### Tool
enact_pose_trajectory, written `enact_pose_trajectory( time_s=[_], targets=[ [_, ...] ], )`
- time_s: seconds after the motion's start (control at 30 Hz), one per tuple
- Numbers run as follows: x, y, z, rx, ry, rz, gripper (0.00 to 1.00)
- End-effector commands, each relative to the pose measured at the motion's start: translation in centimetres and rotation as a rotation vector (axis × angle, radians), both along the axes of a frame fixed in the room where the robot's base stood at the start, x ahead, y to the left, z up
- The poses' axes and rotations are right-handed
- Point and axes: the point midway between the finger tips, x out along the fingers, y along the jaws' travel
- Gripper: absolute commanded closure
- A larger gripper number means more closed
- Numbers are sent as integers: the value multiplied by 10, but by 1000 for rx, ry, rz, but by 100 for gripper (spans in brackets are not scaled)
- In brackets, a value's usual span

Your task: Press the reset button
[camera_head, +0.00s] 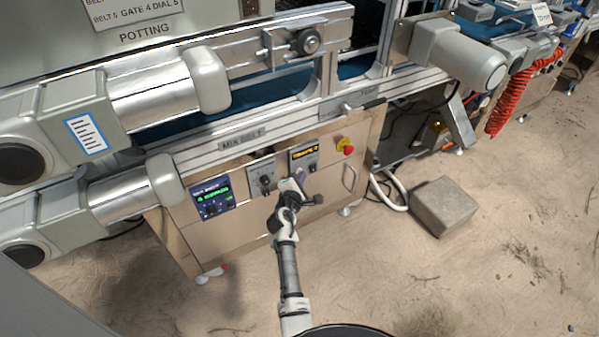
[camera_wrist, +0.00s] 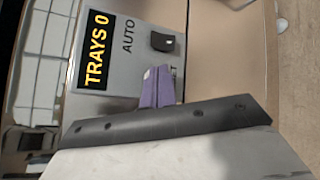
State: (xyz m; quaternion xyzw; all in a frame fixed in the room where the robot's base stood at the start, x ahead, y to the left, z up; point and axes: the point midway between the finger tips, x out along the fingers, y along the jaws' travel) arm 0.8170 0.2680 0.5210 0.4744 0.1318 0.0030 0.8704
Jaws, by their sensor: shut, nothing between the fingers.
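My gripper (camera_head: 301,176) is at the front of the machine's control panels, with its purple fingers against or just in front of the tray counter panel (camera_head: 312,161). In the wrist view the shut fingers (camera_wrist: 157,76) overlap the lower part of that grey panel (camera_wrist: 126,62). The panel has a display (camera_wrist: 95,54) reading "TRAYS 0" and a black switch (camera_wrist: 163,42) beside the word "AUTO". Part of a label shows beside the fingers, too covered to read. No reset button can be made out; the fingers hide that part of the panel. I cannot tell whether they touch it.
A red stop button (camera_head: 348,150) on yellow is right of the panel. A knob panel (camera_head: 264,178) and a lit screen (camera_head: 211,198) are to the left. A grey block (camera_head: 443,206) lies on the sandy floor, which is mostly clear.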

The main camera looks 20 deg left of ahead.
Motion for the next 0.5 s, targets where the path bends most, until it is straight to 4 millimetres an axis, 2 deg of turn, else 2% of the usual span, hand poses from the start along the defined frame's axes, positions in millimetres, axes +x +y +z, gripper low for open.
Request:
enact_pose_trajectory(
  time_s=[0.5],
  targets=[
    [-7, -8, 1, 0, 0, 0, 100]
  ],
)
